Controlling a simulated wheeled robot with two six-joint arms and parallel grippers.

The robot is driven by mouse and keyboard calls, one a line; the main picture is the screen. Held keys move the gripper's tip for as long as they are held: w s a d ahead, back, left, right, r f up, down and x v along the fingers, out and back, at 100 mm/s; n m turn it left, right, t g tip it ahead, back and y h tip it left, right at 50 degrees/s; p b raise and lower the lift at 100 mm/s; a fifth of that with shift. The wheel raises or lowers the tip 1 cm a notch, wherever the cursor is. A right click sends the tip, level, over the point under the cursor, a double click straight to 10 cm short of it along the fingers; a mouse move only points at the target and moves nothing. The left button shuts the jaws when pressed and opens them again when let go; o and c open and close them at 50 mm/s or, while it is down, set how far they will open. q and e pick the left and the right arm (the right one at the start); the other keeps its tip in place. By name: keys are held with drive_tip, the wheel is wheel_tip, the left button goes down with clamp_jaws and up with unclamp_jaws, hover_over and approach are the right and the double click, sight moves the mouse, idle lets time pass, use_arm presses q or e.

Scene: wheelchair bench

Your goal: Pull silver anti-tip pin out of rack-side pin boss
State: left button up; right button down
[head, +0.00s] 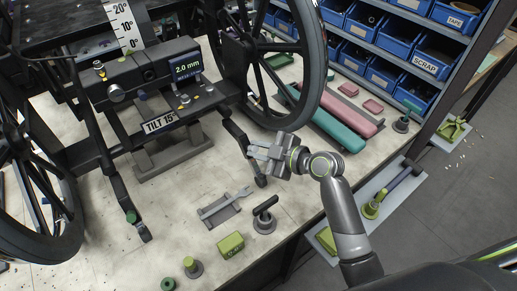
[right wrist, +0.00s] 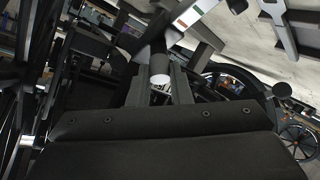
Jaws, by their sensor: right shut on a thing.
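My right gripper (head: 258,153) is at the lower end of the wheelchair's right-hand dark anti-tip arm (head: 235,135), with its jaws pointing left. In the right wrist view its two dark fingers are shut on a short grey cylinder with a pale round end, which looks like the silver anti-tip pin (right wrist: 160,81). The pin boss is mostly hidden behind the gripper in the head view, and I cannot tell how deep the pin sits. The other anti-tip arm (head: 118,190) has a green part near its foot. My left gripper is not in view.
The large wheel (head: 318,75) stands close behind the gripper. A grey tray with a wrench (head: 225,204), a dark-handled tool (head: 264,213) and a green block (head: 231,243) lie in front. Teal and pink pads (head: 335,120) and blue bins stand at the back right.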

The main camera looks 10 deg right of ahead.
drive_tip(key=shift+s+d+r+p, duration=0.35)
drive_tip(key=shift+s+r+p, duration=0.3)
drive_tip(key=shift+s+r, duration=0.2)
drive_tip(key=shift+s+d+r+p, duration=0.35)
drive_tip(key=shift+s+r+p, duration=0.3)
drive_tip(key=shift+s, duration=0.2)
drive_tip(key=shift+s+r, duration=0.1)
idle(0.4)
